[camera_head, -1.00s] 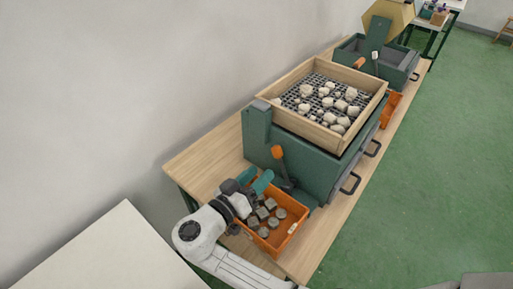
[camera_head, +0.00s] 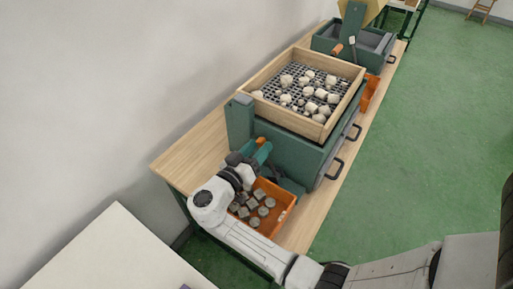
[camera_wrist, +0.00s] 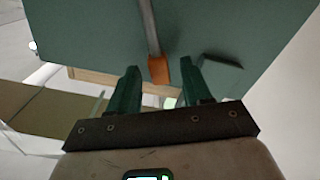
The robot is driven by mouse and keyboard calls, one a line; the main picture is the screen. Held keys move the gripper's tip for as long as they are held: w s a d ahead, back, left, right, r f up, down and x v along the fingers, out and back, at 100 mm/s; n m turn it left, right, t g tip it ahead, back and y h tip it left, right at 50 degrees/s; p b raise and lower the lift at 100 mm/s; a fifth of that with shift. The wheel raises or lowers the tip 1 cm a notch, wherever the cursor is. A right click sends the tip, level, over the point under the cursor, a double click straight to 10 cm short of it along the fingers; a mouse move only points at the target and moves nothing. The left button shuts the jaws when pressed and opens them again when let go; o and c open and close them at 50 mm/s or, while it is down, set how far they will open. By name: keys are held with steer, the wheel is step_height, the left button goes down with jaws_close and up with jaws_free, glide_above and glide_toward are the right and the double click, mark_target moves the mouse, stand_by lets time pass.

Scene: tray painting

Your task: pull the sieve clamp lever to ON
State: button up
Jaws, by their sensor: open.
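The sieve clamp lever is a dark arm with an orange handle (camera_head: 261,141) on the near end of the green sieve machine (camera_head: 242,122). My gripper (camera_head: 260,154), with teal fingers, is right by the handle and partly hides the lever. In the wrist view the grey lever arm comes down the green panel and its orange handle (camera_wrist: 159,70) shows between the tips of my open fingers (camera_wrist: 160,82). I cannot tell whether either finger touches it. A wooden-framed sieve (camera_head: 257,82) with pale lumps sits on the machine.
An orange crate (camera_head: 285,201) with grey pieces stands on the wooden bench (camera_head: 190,158) under my arm. Dark drawer handles (camera_head: 335,169) stick out along the machine's right side. Another green machine (camera_head: 322,43) stands farther back. The green floor at right is clear.

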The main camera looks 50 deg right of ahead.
steer(key=shift+c, duration=0.4)
jaws_close()
